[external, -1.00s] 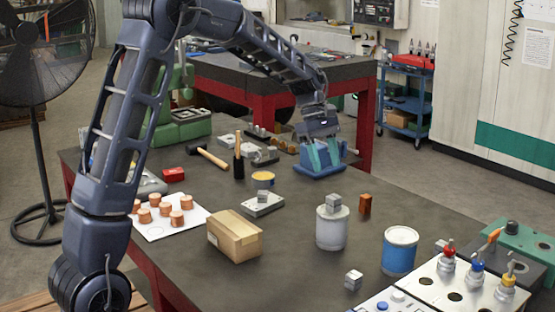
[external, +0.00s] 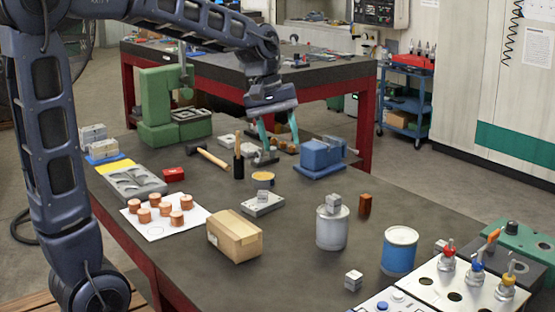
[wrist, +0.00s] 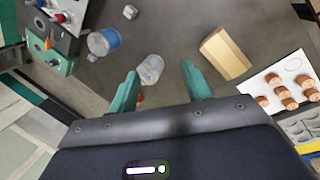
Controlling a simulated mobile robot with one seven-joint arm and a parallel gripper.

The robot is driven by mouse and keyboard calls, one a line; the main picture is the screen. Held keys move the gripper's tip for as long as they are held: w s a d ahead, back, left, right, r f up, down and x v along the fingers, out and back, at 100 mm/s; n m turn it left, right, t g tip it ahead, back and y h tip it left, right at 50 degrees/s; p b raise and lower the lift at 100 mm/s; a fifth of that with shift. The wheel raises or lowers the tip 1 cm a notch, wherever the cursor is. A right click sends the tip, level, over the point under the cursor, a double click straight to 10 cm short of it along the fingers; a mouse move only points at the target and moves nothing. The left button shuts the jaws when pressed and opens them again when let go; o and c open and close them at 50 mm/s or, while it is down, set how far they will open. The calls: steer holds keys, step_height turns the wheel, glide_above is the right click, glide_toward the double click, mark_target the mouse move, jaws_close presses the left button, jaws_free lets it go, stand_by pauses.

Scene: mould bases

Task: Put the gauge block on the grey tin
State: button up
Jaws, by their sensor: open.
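The grey tin (external: 332,232) stands upright on the dark bench, with a small grey metal block (external: 333,203) resting on its lid. A similar small block (external: 353,281) lies on the bench in front of it, and another (external: 263,196) sits on a flat grey plate. I cannot tell which of these is the gauge block. The grey tin also shows in the wrist view (wrist: 150,68), between and beyond my fingertips. My gripper (external: 280,132) is open and empty, above the far part of the bench, well behind the tin.
A blue tin (external: 399,252) stands right of the grey tin, and a cardboard box (external: 234,238) to its left. An orange-brown block (external: 365,204) stands close behind. A blue vise (external: 320,157), a hammer (external: 213,158) and a green machine (external: 158,115) occupy the back.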

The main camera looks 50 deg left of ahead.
steer(key=s+d+f+m+t+y, duration=0.1)
steer(key=s+m, duration=0.4)
steer(key=s, duration=0.7)
steer(key=s+d+f+m+t+y, duration=0.1)
steer(key=s+m, duration=0.4)
steer(key=s, duration=0.7)
steer(key=shift+f+t+y, duration=0.15)
steer(key=shift+t+y, duration=0.15)
steer(key=shift+t, duration=0.2)
